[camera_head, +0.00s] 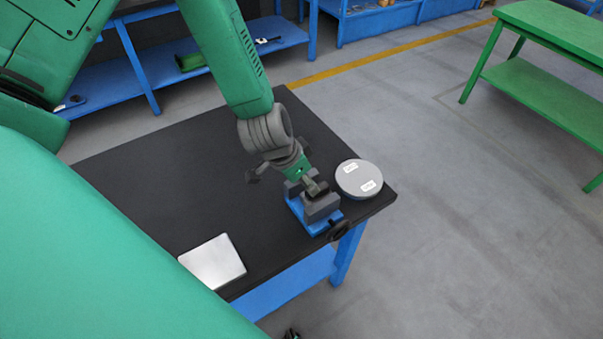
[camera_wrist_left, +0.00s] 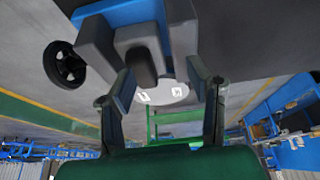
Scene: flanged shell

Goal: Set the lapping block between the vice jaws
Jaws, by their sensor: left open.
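The vice is blue with grey jaws (camera_head: 322,207) and stands near the table's front right corner. In the left wrist view its grey jaw (camera_wrist_left: 95,42) and black handwheel (camera_wrist_left: 64,63) are close. My left gripper (camera_head: 308,182) is directly over the vice. Its fingers are apart in the left wrist view (camera_wrist_left: 161,83). A dark grey, round-ended piece (camera_wrist_left: 142,67) shows between the jaws, near the fingertips. It may be the lapping block, but I cannot tell for sure. The fingers do not visibly press on it.
A round grey disc (camera_head: 359,179) with white labels lies right of the vice, close to the table edge. A silver plate (camera_head: 212,262) lies at the front left. The dark tabletop (camera_head: 165,185) is clear left of the vice. A green bench (camera_head: 545,90) stands apart at right.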

